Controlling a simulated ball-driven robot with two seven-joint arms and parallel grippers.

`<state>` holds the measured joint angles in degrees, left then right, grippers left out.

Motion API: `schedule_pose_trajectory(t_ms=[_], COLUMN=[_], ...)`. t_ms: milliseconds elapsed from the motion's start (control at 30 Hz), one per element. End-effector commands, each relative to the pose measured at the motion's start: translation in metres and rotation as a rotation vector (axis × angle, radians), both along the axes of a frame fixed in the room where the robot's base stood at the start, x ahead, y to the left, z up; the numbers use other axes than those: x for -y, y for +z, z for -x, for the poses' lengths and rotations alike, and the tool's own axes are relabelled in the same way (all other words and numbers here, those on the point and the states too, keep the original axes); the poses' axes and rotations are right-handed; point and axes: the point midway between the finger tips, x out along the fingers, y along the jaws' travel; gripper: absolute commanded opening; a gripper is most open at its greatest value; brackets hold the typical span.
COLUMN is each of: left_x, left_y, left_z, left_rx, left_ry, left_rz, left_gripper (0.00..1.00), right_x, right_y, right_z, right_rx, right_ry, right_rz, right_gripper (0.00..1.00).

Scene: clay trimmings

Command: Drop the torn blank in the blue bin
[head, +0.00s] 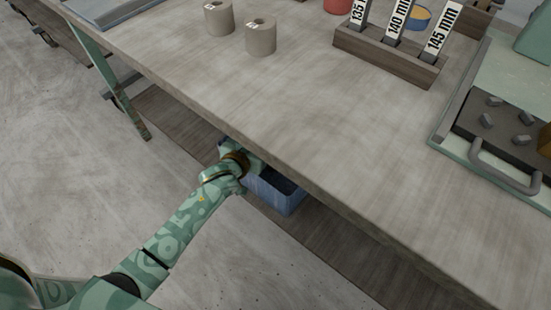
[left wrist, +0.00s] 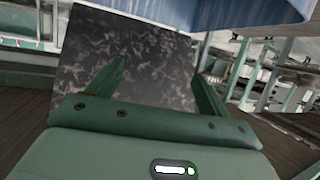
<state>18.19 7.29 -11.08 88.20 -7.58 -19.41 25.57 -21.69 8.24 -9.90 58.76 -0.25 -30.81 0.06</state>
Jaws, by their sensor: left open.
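The blue bin (head: 268,190) sits under the table's front edge in the head view, partly hidden by the tabletop and my arm. My left arm reaches down to it, and its wrist is at the bin's left side; the fingers are hidden there. In the left wrist view my left gripper (left wrist: 160,72) is open, fingers apart. A dark, mottled flat face (left wrist: 150,45) stands beyond and between the fingers; I cannot tell what it is or whether they touch it. A blue surface (left wrist: 240,12), apparently the bin, crosses the top. I cannot identify the torn blank. My right gripper is out of view.
The table (head: 260,100) overhangs the bin. On it stand two labelled clay-coloured cylinders (head: 261,38) (head: 219,18), a wooden rack (head: 385,55) with size tags and a metal-handled block (head: 500,130) at right. A wooden shelf (head: 170,120) runs below; the floor at left is open.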

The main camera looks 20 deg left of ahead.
Motion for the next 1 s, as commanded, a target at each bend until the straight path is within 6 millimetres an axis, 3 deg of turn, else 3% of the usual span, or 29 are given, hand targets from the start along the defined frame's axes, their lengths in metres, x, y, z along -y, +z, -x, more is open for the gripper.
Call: schedule_pose_trajectory(t_ms=[100, 200, 400, 1000], left_x=[-0.001, -0.003, -0.005, -0.006], left_y=[0.013, 0.023, 0.027, 0.018], left_z=[0.017, 0.039, 0.061, 0.070], left_rx=[0.004, 0.005, 0.003, -0.015], left_ry=[0.000, 0.000, 0.000, -0.001], left_rz=[0.000, 0.001, -0.001, -0.004], left_gripper=[0.79, 0.79, 0.79, 0.79], right_x=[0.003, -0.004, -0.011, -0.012], right_y=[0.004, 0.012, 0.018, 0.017], right_z=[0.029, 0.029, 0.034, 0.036], right_rx=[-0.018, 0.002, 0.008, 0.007], right_ry=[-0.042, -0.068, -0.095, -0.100], right_rz=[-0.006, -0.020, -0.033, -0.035], right_gripper=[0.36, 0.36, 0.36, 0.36])
